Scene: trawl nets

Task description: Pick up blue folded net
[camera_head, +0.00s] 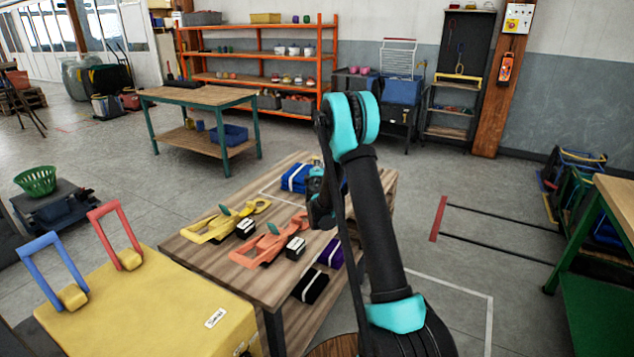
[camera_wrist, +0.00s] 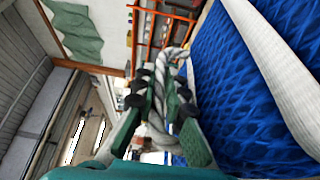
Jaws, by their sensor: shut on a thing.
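The blue folded net (camera_head: 297,178) lies on the wooden table near its back edge, with a white band across it. It fills the right side of the wrist view (camera_wrist: 235,105), with the pale band (camera_wrist: 275,70) crossing it. A grey-white rope loop (camera_wrist: 157,112) stands right beside the net. My gripper (camera_wrist: 160,95) is shut on this rope, with a finger on each side. Where the rope joins the net is not clear. In the head view my arm and gripper (camera_head: 318,190) hide part of the net.
Yellow (camera_head: 228,222) and orange (camera_head: 268,243) tools with small black-and-white blocks lie on the table's front half. Black (camera_head: 310,286) and purple (camera_head: 331,254) folded nets lie below on the lower shelf. A yellow case (camera_head: 150,310) stands at the front left.

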